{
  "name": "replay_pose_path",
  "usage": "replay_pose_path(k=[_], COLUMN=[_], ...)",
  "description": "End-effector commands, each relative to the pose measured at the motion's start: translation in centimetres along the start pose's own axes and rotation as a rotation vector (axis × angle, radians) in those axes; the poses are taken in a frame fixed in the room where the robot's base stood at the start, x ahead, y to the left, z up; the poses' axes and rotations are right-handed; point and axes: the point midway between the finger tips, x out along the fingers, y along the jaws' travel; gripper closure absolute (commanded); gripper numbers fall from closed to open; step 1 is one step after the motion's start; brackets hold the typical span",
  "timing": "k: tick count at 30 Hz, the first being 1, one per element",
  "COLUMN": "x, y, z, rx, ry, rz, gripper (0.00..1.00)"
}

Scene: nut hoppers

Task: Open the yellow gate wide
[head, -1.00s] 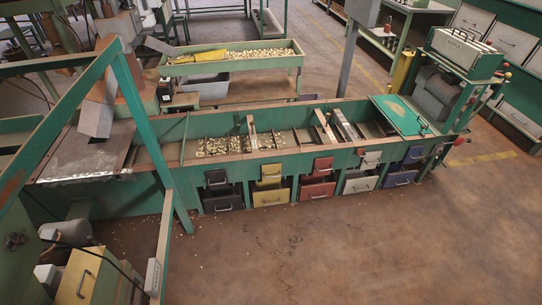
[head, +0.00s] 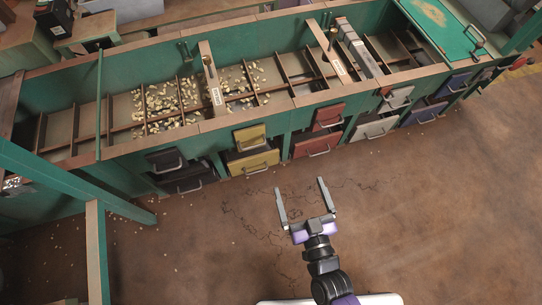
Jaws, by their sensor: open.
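The yellow gate (head: 249,137) is a small yellow panel with a handle on the front of the long green hopper bench. It sits above a larger yellow drawer (head: 252,162), which has its own metal handle. Whether the gate stands fully shut is hard to tell. My gripper (head: 299,187) is open and empty, its two fingers pointing toward the bench. In the picture it is below and to the right of the yellow drawer, apart from it, over the floor.
The green bench (head: 130,68) holds nuts (head: 165,105) in divided compartments. Black (head: 165,160), red (head: 327,117) and white (head: 397,97) gates flank the yellow one, with drawers beneath. A green post (head: 97,250) stands at the lower left.

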Motion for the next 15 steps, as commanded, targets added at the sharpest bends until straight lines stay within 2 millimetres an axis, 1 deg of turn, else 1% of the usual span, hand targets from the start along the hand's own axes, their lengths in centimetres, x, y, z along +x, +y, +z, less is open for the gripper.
replay_pose_path(k=[1, 3, 6, 9, 10, 12, 15], x=[2.8, 5.7, 9.5, 12.3, 12.9, 14.2, 15.2], y=[-1.2, -2.6, -4.6, -6.2, -6.6, -7.4, -8.0], z=[3.8, 6.3, 8.9, 10.7, 11.1, 11.6, 11.9], rx=[-0.001, -0.004, -0.011, -0.016, -0.016, -0.021, -0.022], ry=[0.015, 0.028, 0.044, 0.056, 0.057, 0.062, 0.066], rz=[-0.017, -0.03, -0.044, -0.052, -0.053, -0.057, -0.058], gripper=[0.0, 0.0, 0.0, 0.0, 0.0, 0.0, 0.0])
